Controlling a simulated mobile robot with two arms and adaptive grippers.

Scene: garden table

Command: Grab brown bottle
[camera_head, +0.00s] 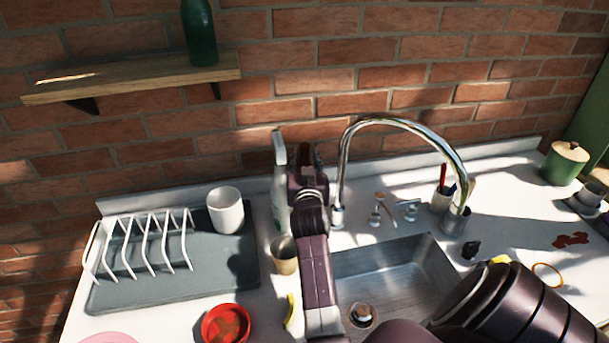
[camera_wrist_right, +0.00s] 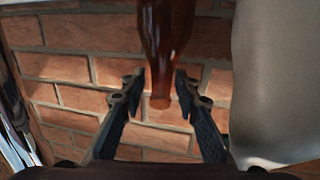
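The brown bottle (camera_wrist_right: 166,40) is glossy and reddish-brown. In the right wrist view it comes in from the top edge, with its narrow neck between the fingers of my right gripper (camera_wrist_right: 158,88). The fingers are spread, with a gap visible on each side of the neck. In the head view my right gripper (camera_head: 307,170) is at the back of the counter, left of the tap; the bottle is mostly hidden behind it there. My left gripper is not in view.
A pale spray bottle (camera_head: 279,180) stands close left of my right gripper. The curved tap (camera_head: 345,150) is close on its right, above the sink (camera_head: 405,275). A beige cup (camera_head: 284,257), white mug (camera_head: 226,210) and dish rack (camera_head: 140,245) are to the left.

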